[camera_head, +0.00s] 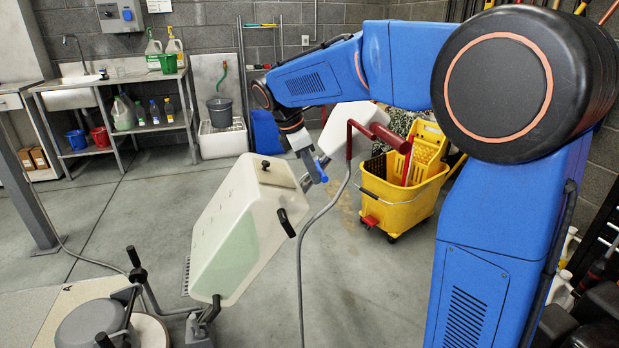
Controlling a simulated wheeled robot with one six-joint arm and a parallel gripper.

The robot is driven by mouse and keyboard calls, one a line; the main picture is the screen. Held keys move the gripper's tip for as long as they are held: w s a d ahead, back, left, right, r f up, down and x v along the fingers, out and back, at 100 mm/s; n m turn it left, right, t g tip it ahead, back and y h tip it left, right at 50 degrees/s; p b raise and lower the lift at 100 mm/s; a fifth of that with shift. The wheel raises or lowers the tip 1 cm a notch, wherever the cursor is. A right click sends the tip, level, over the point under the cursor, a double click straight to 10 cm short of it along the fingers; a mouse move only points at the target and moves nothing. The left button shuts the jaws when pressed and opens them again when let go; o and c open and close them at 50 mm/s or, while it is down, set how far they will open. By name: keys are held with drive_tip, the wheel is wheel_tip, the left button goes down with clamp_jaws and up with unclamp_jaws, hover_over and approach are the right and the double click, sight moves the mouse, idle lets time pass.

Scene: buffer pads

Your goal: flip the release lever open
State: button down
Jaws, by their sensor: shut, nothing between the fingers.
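A floor machine with a translucent pale tank (240,225) leans across the middle of the view. My gripper (318,172) is shut and empty, pointing down beside the machine's upper column, to the right of the tank's top. A small blue piece (322,171) shows right at its tip. I cannot tell whether this is the release lever or part of my fingers, nor whether they touch. A red handle (376,134) is at the machine's upper end, next to a pale box (345,122). A black grip (286,222) sticks out from the tank's right side.
A yellow mop bucket (400,200) stands close behind the red handle. A grey cable (300,265) hangs down to the floor beside the tank. A second round machine (95,328) is at lower left. A sink bench (115,85) stands at the back wall.

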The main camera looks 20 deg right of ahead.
sight(322, 173)
drive_tip(key=shift+d+r+n+g, duration=0.7)
drive_tip(key=shift+d+r+n, duration=0.1)
drive_tip(key=shift+r+n, duration=0.2)
drive_tip(key=shift+w+d+r, duration=0.1)
drive_tip(key=shift+d+r, duration=0.25)
drive_tip(key=shift+r, duration=0.1)
drive_tip(key=shift+r, duration=0.1)
